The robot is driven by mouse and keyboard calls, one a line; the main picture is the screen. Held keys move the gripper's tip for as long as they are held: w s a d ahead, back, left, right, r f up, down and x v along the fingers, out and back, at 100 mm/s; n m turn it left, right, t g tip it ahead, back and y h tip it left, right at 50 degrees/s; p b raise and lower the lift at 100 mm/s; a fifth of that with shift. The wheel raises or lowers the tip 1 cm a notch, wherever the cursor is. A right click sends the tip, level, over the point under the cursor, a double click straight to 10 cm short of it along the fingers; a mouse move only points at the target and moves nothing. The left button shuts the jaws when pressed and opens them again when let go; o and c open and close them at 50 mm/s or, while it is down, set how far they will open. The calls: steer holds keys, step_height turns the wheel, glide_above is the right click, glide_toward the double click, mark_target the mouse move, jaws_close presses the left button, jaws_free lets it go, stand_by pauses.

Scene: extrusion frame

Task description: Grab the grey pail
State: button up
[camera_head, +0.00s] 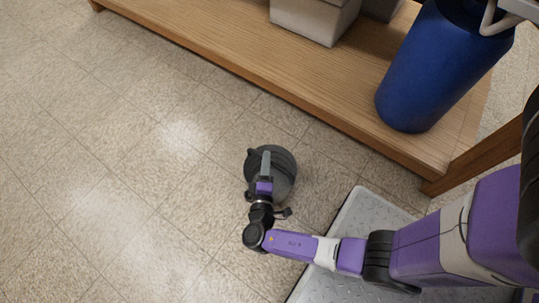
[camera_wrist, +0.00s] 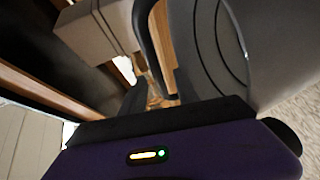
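The grey pail (camera_head: 285,172) is in the middle of the head view, on or just above the tiled floor beside the wooden platform. My gripper (camera_head: 265,163) lies over its left part from above and hides some of it. In the wrist view the pail's grey curved surface (camera_wrist: 285,50) fills the right side, very close to my gripper. A dark curved bar shows near the middle there; I cannot tell whether it is a finger or the pail's handle. Whether the fingers are closed on the pail is not clear.
A wooden platform (camera_head: 240,55) runs along the back. A blue cylinder (camera_head: 430,75) and a pale box (camera_head: 312,18) stand on it. A wooden post (camera_head: 470,160) is at the right. The tiled floor (camera_head: 110,180) to the left is clear.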

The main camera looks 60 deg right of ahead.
steer(key=shift+b+x, duration=0.7)
steer(key=shift+x, duration=1.6)
steer(key=shift+s, duration=0.1)
steer(key=shift+f, duration=0.1)
jaws_close()
